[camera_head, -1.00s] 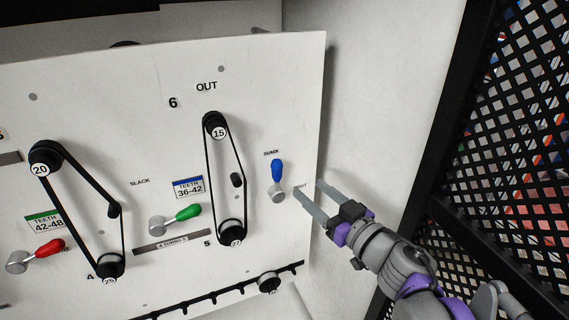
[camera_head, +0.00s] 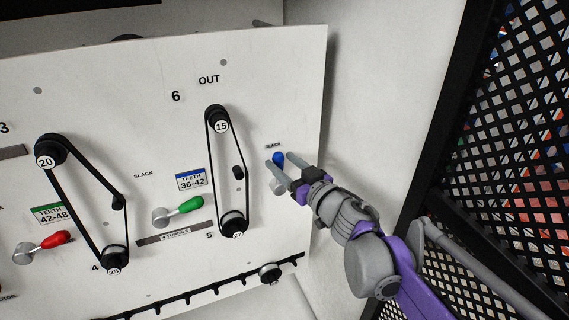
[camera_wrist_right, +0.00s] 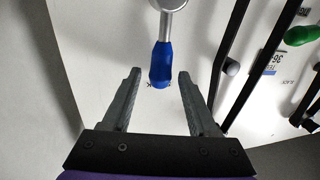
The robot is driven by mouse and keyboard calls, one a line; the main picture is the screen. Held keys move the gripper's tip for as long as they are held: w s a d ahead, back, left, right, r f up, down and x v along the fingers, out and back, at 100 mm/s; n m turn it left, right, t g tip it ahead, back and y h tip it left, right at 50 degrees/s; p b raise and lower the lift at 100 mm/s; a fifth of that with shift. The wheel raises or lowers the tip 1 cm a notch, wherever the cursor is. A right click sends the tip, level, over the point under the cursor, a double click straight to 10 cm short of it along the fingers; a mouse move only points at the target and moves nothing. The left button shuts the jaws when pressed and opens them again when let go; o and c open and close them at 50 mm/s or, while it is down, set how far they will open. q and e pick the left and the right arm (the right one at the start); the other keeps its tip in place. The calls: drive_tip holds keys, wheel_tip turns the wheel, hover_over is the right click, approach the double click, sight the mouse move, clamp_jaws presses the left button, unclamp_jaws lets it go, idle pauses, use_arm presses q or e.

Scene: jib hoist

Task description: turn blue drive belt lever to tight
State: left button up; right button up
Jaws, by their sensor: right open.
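The blue drive belt lever (camera_head: 279,158) is at the right side of the white panel, its blue handle pointing up toward the "SLACK" label and its grey hub (camera_head: 278,186) below. My right gripper (camera_head: 280,162) is open at the lever, with its fingers partly covering the handle in the head view. In the right wrist view the blue handle (camera_wrist_right: 161,65) reaches in between the open fingertips (camera_wrist_right: 160,75), with a gap on both sides. The "TIGHT" label is hidden behind my gripper. My left gripper is not in view.
Left of the lever is a belt over two pulleys, with a small idler (camera_head: 238,172). A green lever (camera_head: 185,206) and a red lever (camera_head: 55,240) are farther left. A black mesh wall (camera_head: 510,150) stands at the right.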

clamp_jaws()
idle(1.4)
